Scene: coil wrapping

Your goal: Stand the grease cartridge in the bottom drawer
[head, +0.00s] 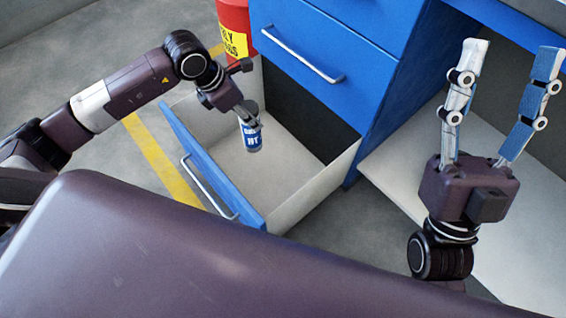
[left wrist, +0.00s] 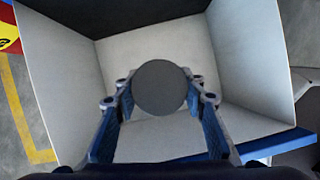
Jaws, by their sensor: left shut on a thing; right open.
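The grease cartridge (head: 252,137) is a small blue and white cylinder with lettering. My left gripper (head: 248,112) is shut on it, over the open bottom drawer (head: 308,190). The cartridge looks close to upright; I cannot tell whether its base touches the drawer floor. In the left wrist view the cartridge (left wrist: 160,88) shows as a round grey end between the fingers of the left gripper (left wrist: 162,98), with the drawer walls (left wrist: 75,75) around it. My right gripper (head: 506,95) is open and empty, fingers pointing up, at the right.
The blue cabinet (head: 375,75) has a closed upper drawer with a handle (head: 300,55) above the open one. A red container (head: 233,30) with a yellow label stands behind the drawer. A yellow floor line (head: 160,160) runs at the left. The drawer floor around the cartridge looks empty.

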